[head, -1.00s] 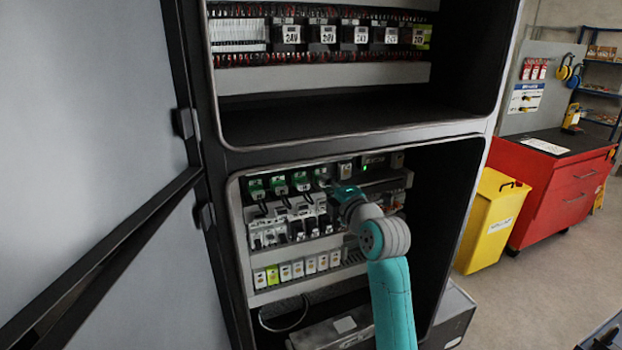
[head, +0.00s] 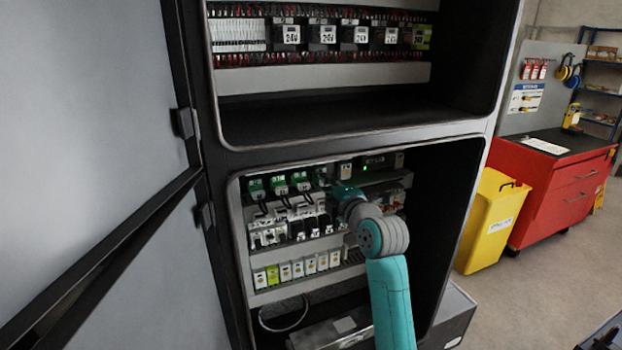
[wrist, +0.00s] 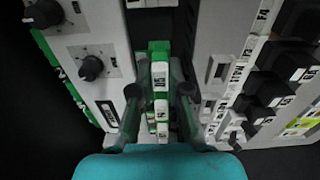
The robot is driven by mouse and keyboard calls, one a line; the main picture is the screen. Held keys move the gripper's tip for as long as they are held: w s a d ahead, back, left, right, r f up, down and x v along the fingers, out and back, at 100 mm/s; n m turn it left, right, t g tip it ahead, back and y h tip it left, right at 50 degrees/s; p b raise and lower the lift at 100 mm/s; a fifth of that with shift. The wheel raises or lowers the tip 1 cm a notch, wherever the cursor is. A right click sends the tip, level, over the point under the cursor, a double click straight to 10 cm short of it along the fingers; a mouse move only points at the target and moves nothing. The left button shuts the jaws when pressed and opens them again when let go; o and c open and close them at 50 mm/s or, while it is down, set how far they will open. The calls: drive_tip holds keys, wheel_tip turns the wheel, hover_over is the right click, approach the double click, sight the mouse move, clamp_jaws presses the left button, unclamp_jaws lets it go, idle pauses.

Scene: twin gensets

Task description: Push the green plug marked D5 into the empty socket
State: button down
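The green plug (wrist: 160,78) with a white label sits between the two fingertips of my gripper (wrist: 160,70) in the wrist view. The label seems to read D5. The fingers flank the plug closely and look shut on it. More green-and-white plugs (wrist: 162,128) stand in line with it, nearer the palm. In the head view my gripper (head: 328,182) is at the right end of the upper row of green plugs (head: 279,184), and hides the held plug. I cannot make out the empty socket or how deep the plug sits.
Grey modules with black knobs (wrist: 92,68) lie close left of the fingers in the wrist view, and black-and-white breakers (wrist: 272,90) lie to the right. The cabinet's frame (head: 236,225) surrounds the lower bay. A yellow bin (head: 490,222) and red cabinet (head: 560,190) stand outside, right.

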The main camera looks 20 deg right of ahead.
drive_tip(key=c, duration=1.1)
unclamp_jaws()
drive_tip(key=shift+o, duration=0.2)
drive_tip(key=s, duration=1.2)
drive_tip(key=s+a+f+m+g+h, duration=0.1)
drive_tip(key=s+a+f+m, duration=0.3)
drive_tip(key=s+f, duration=0.65)
drive_tip(key=s+a+f+m+g+h, duration=0.15)
drive_tip(key=s+f+m, duration=0.5)
drive_tip(key=f, duration=0.75)
drive_tip(key=s+a+f+m, duration=0.1)
drive_tip(key=s+a+m, duration=0.1)
drive_tip(key=s, duration=0.8)
drive_tip(key=s+a+f+m+y, duration=0.1)
drive_tip(key=s+m, duration=0.2)
drive_tip(key=s, duration=0.8)
drive_tip(key=s+a+f+m, duration=0.1)
drive_tip(key=s+a+m, duration=0.1)
drive_tip(key=s, duration=0.8)
drive_tip(key=shift+s+a+m+g, duration=0.15)
drive_tip(key=shift+a+m+g, duration=0.2)
drive_tip(key=shift+m, duration=0.2)
